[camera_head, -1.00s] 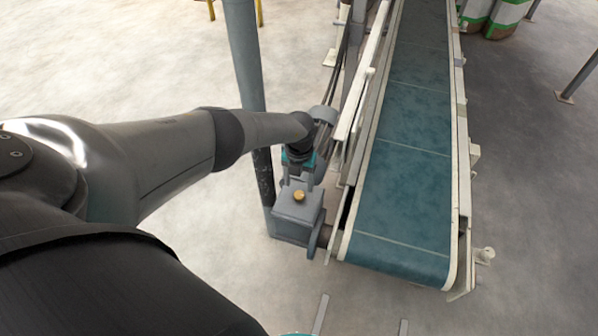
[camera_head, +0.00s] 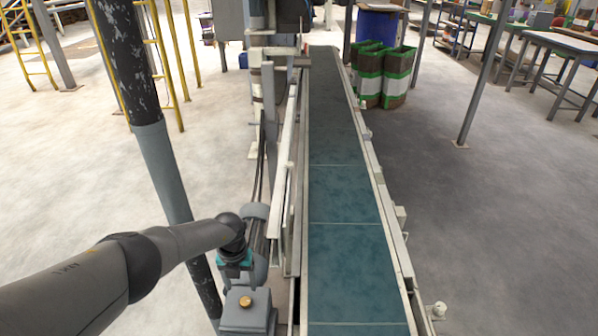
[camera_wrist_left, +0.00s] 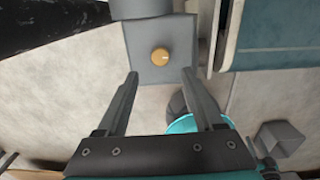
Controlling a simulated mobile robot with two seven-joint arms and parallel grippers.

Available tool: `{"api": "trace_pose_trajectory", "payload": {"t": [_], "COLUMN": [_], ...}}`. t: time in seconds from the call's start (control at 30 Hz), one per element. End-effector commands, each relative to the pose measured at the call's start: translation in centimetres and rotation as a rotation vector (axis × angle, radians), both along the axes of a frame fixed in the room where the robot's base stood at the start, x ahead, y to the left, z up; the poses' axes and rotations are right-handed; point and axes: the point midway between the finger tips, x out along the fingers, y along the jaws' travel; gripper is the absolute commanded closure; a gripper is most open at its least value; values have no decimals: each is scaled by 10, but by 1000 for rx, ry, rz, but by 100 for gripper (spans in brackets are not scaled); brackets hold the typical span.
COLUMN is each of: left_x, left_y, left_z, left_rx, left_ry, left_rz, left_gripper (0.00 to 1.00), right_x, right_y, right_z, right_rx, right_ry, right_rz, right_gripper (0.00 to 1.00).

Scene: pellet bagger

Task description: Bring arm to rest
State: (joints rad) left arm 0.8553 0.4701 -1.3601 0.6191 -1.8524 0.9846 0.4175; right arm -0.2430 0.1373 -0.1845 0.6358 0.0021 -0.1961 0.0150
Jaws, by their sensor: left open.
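My left gripper (camera_head: 238,284) hangs from my left arm in the lower left middle of the head view, above a grey box with a brass knob (camera_head: 246,302). In the left wrist view my left gripper (camera_wrist_left: 160,74) shows two dark fingers spread apart with nothing between them. The grey box (camera_wrist_left: 160,60) lies beyond the fingertips, its knob showing between them, and I see no contact. My right gripper is not in view.
A conveyor with a teal belt (camera_head: 342,190) runs away just right of my left arm. A grey post (camera_head: 162,170) stands behind the arm. Green-and-white sacks (camera_head: 384,78) stand at the far right of the belt. Open concrete floor lies on both sides.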

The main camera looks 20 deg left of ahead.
Motion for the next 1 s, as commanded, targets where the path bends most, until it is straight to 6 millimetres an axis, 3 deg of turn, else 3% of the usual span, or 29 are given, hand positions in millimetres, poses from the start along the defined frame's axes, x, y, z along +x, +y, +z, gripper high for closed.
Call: {"api": "trace_pose_trajectory", "payload": {"t": [0.13, 0.27, 0.4, 0.53, 0.67, 0.77, 0.87, 1.0], "left_x": [-6, -19, -31, -38, -54, -82, -129, -217], "left_y": [-19, -76, -140, -165, -158, -135, -106, -70], "left_z": [-10, -32, -49, -62, -83, -109, -141, -181], "left_rx": [-68, -286, -577, -766, -857, -853, -780, -593], "left_ry": [-4, -32, -90, -147, -195, -219, -225, -206], "left_rz": [26, 145, 411, 738, 1122, 1443, 1774, 2194], "left_gripper": [31, 31, 31, 31, 31, 31, 31, 31], "right_x": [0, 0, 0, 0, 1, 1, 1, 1], "right_y": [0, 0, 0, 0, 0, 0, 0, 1], "right_z": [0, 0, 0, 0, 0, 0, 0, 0], "right_rx": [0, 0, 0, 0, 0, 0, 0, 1], "right_ry": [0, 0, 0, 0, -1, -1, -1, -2], "right_rz": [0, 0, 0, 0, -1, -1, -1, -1], "right_gripper": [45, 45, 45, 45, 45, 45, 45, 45]}}
